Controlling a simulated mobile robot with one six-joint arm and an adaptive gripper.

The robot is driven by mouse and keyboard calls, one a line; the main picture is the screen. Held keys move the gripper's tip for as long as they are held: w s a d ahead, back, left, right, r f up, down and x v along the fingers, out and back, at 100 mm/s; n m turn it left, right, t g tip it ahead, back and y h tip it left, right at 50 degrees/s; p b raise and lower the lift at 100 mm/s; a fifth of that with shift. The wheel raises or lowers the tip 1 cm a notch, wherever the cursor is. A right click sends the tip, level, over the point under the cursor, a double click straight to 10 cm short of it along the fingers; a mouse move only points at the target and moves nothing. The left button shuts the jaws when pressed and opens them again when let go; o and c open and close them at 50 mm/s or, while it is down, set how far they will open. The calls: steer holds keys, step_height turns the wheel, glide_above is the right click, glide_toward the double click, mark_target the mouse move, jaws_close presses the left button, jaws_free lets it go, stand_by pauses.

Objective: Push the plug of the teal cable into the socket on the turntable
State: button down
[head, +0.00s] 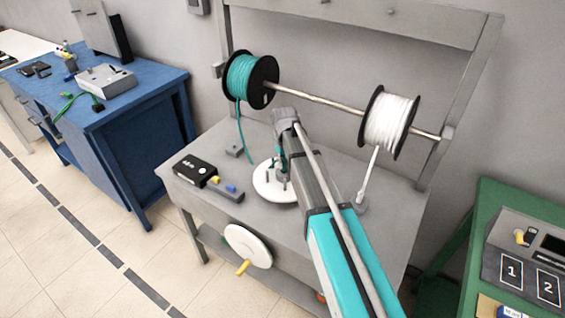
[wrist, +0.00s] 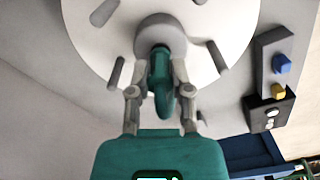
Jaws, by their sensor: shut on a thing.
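The turntable (wrist: 85,35) is a white disc with several grey pegs and a round grey hub at its centre. It also shows on the grey bench in the head view (head: 262,186), partly hidden by my arm. The socket seems to be in the hub (wrist: 150,24). My gripper (wrist: 160,72) is shut on the teal plug (wrist: 160,62), in front of the hub. The plug's far end overlaps the hub's dark opening; I cannot tell how deep it sits. The teal cable (head: 240,128) hangs from the teal spool (head: 241,78) towards the turntable.
A white spool (head: 386,122) shares the rod with the teal one. A black box (head: 195,170) and a grey block with blue and yellow buttons (head: 227,191) stand left of the turntable. A white crank wheel (head: 248,246) is on the bench front. Blue (head: 150,100) and green (head: 470,225) benches flank it.

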steer(key=shift+f, duration=0.2)
stand_by(0.6)
steer(key=shift+c, duration=2.3)
jaws_free()
steer(key=s+d+m, duration=0.3)
steer(key=s+d, duration=0.4)
steer(key=s, duration=0.4)
steer(key=s+d+m, duration=0.3)
steer(key=s+d, duration=0.5)
steer(key=s, duration=0.3)
steer(key=shift+s, duration=0.3)
